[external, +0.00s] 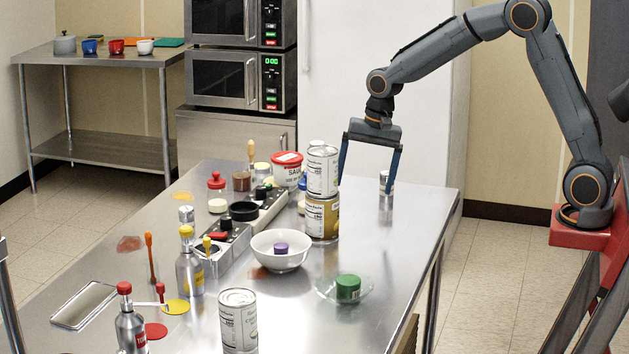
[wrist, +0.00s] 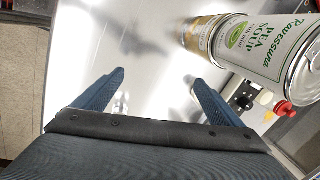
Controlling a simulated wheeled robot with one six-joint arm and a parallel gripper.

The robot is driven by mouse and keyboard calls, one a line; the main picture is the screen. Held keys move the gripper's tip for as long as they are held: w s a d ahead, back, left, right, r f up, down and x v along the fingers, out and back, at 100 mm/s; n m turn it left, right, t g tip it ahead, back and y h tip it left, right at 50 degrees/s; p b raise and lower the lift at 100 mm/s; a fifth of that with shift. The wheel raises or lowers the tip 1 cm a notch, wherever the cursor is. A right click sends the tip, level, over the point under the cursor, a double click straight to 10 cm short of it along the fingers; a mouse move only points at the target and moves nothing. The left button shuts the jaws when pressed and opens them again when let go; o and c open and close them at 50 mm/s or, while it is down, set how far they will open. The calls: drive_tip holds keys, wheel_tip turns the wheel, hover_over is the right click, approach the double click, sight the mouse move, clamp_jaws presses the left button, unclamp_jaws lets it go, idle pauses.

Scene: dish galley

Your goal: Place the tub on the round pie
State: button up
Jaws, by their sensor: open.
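A red and white tub (external: 287,172) with a red-rimmed lid stands among the jars, behind and left of the stacked cans, which partly hide it. I cannot pick out a round pie with certainty; a flat reddish-brown patch (external: 130,243) lies at the table's left edge, too unclear to name. My gripper (external: 367,185) is open and empty, low over the table's far right part, to the right of the stacked cans. In the wrist view its fingers (wrist: 154,78) are apart, with bare steel between them.
Stacked cans, a white pea soup can (external: 322,172) on a yellow one (external: 322,218), stand close left of my gripper. A small metal can (external: 387,181) is by its right finger. A white bowl (external: 279,251), a glass dish (external: 325,290) and bottles crowd the front. The right edge is clear.

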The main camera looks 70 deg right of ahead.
drive_tip(key=s+a+f+n, duration=0.1)
drive_tip(key=s+n, duration=0.1)
drive_tip(key=s, duration=0.1)
drive_tip(key=s+a+f+n, duration=0.1)
drive_tip(key=s+n, duration=0.1)
drive_tip(key=s, duration=0.2)
drive_tip(key=s+a+f+n, duration=0.1)
drive_tip(key=s+n, duration=0.1)
drive_tip(key=s, duration=0.2)
drive_tip(key=shift+a+f, duration=0.15)
drive_tip(key=shift+a, duration=0.15)
drive_tip(key=s+a+f+n, duration=0.1)
drive_tip(key=s+f+n, duration=0.1)
drive_tip(key=s+n, duration=0.2)
drive_tip(key=s+a+f+n+g, duration=0.1)
drive_tip(key=s+n, duration=0.3)
drive_tip(key=s, duration=0.7)
drive_tip(key=shift+a+f+h, duration=0.3)
drive_tip(key=shift+f+h, duration=0.1)
drive_tip(key=shift+f, duration=0.35)
drive_tip(key=shift+s, duration=0.1)
